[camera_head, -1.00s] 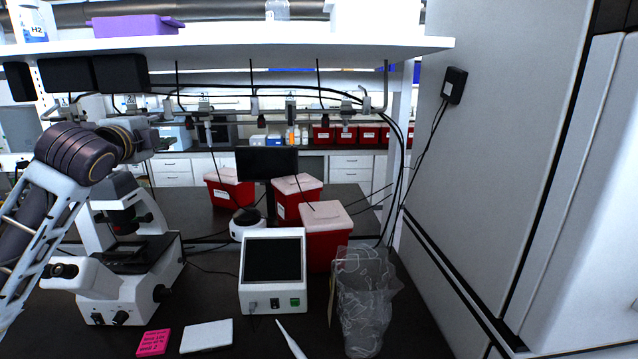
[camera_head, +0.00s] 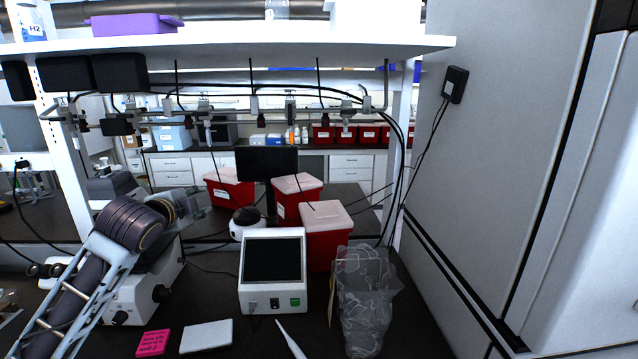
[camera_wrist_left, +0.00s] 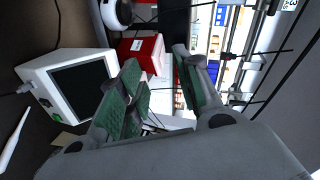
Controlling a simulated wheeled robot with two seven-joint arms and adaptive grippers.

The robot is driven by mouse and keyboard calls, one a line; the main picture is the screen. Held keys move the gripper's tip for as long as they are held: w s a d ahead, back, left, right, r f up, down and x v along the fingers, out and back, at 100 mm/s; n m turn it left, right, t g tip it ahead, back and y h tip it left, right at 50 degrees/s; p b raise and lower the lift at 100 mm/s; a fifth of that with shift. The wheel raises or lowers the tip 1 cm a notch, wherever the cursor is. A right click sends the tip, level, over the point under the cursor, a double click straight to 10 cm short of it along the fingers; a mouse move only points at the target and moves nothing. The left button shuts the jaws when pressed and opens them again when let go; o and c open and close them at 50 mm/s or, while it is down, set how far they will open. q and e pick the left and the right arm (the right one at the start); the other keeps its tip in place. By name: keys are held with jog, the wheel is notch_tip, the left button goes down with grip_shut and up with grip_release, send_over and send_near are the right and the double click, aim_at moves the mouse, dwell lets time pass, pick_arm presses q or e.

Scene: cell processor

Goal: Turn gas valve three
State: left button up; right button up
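Several gas valves hang in a row from a pipe under the white shelf in the head view, among them one left of the middle (camera_head: 205,110), a middle one (camera_head: 253,104) and one to its right (camera_head: 291,110). I cannot read numbers on them. My right gripper is in neither view.
A white device with a dark screen (camera_head: 272,270) stands on the dark bench beside red bins (camera_head: 326,235) and a clear plastic bag (camera_head: 362,300). A microscope (camera_head: 145,290) is partly hidden behind my left arm. Black cables hang near the shelf post. A large grey cabinet (camera_head: 500,130) closes the right side.

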pick_arm(q)
jog(key=s+d+f+n+g, duration=0.2)
jog(key=s+f, duration=0.2)
jog(key=f, duration=0.5)
jog(key=s+d+f+n+g, duration=0.2)
jog(key=s+f, duration=0.2)
jog(key=f, duration=0.5)
jog(key=s+d+f+n+g, duration=0.2)
jog(key=s+f, duration=0.3)
jog(key=f, duration=0.4)
jog(key=s+d+f+n+g, duration=0.1)
jog(key=s+f+n+g, duration=0.25)
jog(key=s+f, duration=0.55)
jog(key=s+d+f+n+g, duration=0.15)
jog(key=s+f+n, duration=0.35)
jog(key=s, duration=0.7)
jog(key=s+f+m+g+b, duration=0.2)
jog(key=s+f, duration=0.1)
jog(key=f, duration=3.3)
jog(key=s+a+f+b, duration=0.1)
jog(key=s+a+f, duration=0.1)
jog(key=s+f, duration=0.8)
jog(key=s+a+f+b, duration=0.1)
jog(key=s+a+f, duration=0.1)
jog(key=s+f, duration=0.9)
jog(key=shift+s+a+f+g, duration=0.2)
jog(key=shift+s+f+g, duration=0.15)
jog(key=shift+s, duration=0.2)
